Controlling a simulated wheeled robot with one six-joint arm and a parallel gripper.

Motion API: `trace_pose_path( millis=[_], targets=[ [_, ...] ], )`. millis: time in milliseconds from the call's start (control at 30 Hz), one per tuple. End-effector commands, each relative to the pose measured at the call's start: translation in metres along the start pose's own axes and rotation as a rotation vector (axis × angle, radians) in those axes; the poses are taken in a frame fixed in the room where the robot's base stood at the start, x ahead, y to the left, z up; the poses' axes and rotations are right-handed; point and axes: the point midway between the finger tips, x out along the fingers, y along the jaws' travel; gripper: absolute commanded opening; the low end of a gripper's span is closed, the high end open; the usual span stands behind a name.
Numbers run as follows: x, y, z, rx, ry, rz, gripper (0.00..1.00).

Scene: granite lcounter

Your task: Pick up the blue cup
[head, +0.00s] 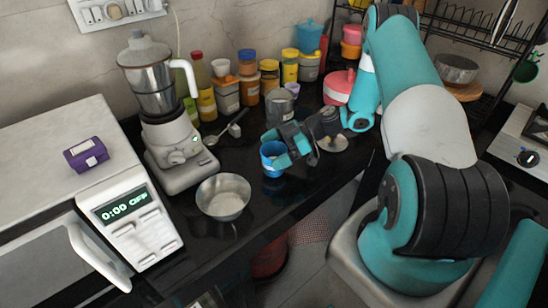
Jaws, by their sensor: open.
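The blue cup (270,152) stands upright on the black granite counter, near the middle of the head view. My gripper (277,147) is at the cup, reaching in from the right. It is open, with its fingers at the cup's rim and upper right side. The teal finger hides part of the cup's right side. I cannot tell from this view whether the fingers touch the cup or whether one is inside it.
A steel bowl (223,197) sits in front and to the left of the cup. A blender (165,110) and a microwave (120,215) stand farther left. A grey metal container (281,105) and several jars stand behind. The counter's front edge is close.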

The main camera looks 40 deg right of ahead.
Motion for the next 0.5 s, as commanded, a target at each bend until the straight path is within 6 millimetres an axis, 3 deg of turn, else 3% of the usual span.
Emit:
trace_pose_path(
  millis=[200,400,500],
  targets=[
    [0.0006,0.0001,0.0007,0.0,0.0,0.001,0.98],
    [0.0004,0.0002,0.0006,0.0,0.0,0.001,0.52],
    [0.0003,0.0002,0.0004,0.0,0.0,0.0,0.51]
  ],
)
